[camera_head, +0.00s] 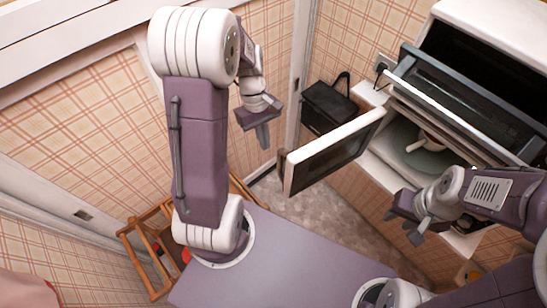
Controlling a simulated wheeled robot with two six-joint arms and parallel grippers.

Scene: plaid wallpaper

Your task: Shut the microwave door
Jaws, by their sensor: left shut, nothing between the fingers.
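The microwave door (330,153), with a white frame and dark glass, stands swung open to the left of the microwave. The microwave's open cavity shows a round plate (407,152) and a pale cup or bowl on it. My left gripper (263,137) is shut and empty, up and to the left of the door's free end and apart from it in the picture. My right gripper (402,226) is open and empty in front of the microwave, below its opening. The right arm hides the microwave's right part.
An oven-like unit above the microwave has its dark glass door (465,100) tilted open, overhanging the cavity. A black box-like object (328,106) stands behind the microwave door by the wall. A wooden rack (150,245) stands at lower left. Bare floor (310,210) lies below the door.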

